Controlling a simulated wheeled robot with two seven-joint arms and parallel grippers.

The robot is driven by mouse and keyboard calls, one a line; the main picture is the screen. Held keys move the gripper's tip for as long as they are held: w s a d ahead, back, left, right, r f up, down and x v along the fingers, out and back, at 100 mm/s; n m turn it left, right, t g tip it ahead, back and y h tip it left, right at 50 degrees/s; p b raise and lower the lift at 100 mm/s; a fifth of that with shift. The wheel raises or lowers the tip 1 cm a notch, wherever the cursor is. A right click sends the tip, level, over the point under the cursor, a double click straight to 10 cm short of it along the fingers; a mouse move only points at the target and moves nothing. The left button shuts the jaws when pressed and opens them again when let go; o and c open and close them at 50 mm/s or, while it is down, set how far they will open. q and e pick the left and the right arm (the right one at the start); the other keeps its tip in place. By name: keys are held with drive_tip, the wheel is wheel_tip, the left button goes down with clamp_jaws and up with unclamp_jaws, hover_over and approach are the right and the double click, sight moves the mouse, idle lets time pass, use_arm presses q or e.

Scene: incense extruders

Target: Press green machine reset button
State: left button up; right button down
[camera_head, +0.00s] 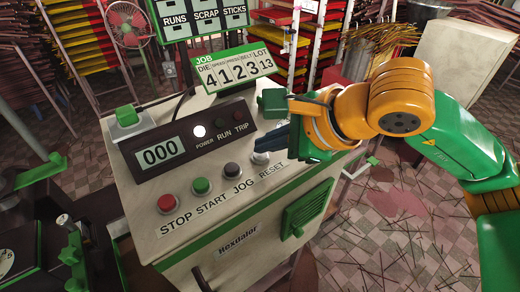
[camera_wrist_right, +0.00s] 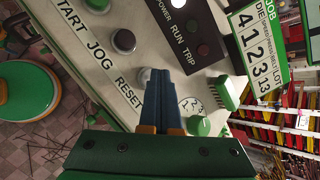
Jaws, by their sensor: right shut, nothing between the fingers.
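The machine's sloped cream panel (camera_head: 215,205) has a green-edged body. A row of buttons runs along it: red STOP (camera_head: 167,203), green START (camera_head: 201,186), black JOG (camera_head: 232,170) and pale RESET (camera_head: 261,157). My right gripper (camera_head: 262,143) is shut and empty, its dark fingers just above the RESET button. In the right wrist view, the fingertips (camera_wrist_right: 162,73) overlap the pale RESET button (camera_wrist_right: 144,75), which is partly hidden behind them. I cannot tell whether they touch. My left gripper is not in view.
A 000 display (camera_head: 160,151) and a status-lamp box with the POWER lamp (camera_head: 199,131) lit white stand behind the buttons. A JOB counter sign (camera_head: 235,70) rises at the back. A numbered dial (camera_wrist_right: 190,105) and a green knob (camera_wrist_right: 200,126) sit beside the fingers.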

sight(266, 161)
drive_tip(key=shift+r+p, duration=0.35)
drive_tip(key=shift+r, duration=0.45)
wheel_tip(266, 161, up, 5)
drive_tip(key=p, duration=0.3)
idle(0.4)
